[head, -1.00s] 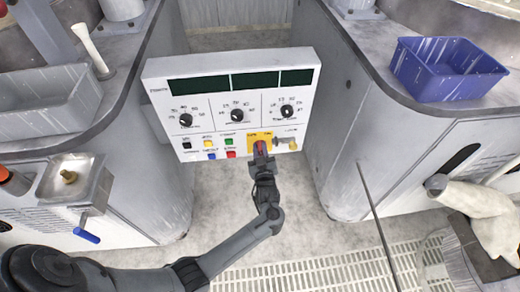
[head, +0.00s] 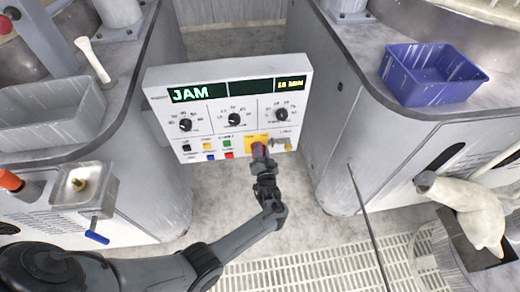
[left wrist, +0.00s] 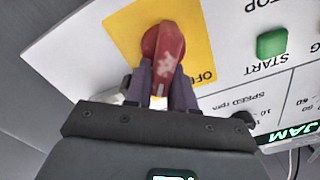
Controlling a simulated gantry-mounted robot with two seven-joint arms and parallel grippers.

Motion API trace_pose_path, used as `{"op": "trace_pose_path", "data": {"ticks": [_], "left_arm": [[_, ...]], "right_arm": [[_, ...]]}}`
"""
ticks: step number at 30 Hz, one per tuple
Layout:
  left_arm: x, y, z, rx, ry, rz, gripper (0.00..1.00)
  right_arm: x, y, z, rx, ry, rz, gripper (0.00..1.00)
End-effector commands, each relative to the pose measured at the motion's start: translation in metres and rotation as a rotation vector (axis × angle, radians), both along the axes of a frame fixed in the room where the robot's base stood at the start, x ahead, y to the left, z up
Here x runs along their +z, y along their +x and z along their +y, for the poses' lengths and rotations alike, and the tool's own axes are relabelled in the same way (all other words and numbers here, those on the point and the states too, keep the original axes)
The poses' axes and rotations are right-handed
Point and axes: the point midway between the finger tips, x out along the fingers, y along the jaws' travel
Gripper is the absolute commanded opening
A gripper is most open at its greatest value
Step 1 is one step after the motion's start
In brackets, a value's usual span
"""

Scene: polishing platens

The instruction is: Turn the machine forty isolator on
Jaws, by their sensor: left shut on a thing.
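The control panel (head: 225,130) is a white box between two machines. Its left display reads JAM and its right display is lit with small yellow text. The isolator is a red rotary handle (left wrist: 165,50) on a yellow plate (left wrist: 194,22), at the panel's lower right. In the head view the yellow plate (head: 249,143) is partly hidden behind my left gripper (head: 258,154). In the left wrist view my left gripper (left wrist: 160,88) is shut on the red handle, one finger on each side. My right gripper is not in view.
Next to the isolator is a key-like fitting (head: 279,141). A green START button (left wrist: 272,43) is near the gripper. A blue bin (head: 432,75) stands on the right machine, a grey bin (head: 50,112) on the left.

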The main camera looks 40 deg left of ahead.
Motion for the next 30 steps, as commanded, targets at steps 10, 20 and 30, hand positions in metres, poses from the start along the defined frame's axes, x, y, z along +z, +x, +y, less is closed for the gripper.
{"op": "trace_pose_path", "data": {"ticks": [10, 20, 30], "left_arm": [[-0.0026, 0.0021, -0.0015, -0.001, 0.106, 0.117, 0.00], [-0.0038, 0.0023, -0.0019, -0.001, 0.127, 0.141, 0.00], [-0.0040, 0.0022, -0.0019, -0.001, 0.127, 0.141, 0.38]], "right_arm": [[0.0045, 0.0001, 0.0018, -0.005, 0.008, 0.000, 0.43], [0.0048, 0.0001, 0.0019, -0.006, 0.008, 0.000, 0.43], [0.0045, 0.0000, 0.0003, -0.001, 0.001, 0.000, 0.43]]}}
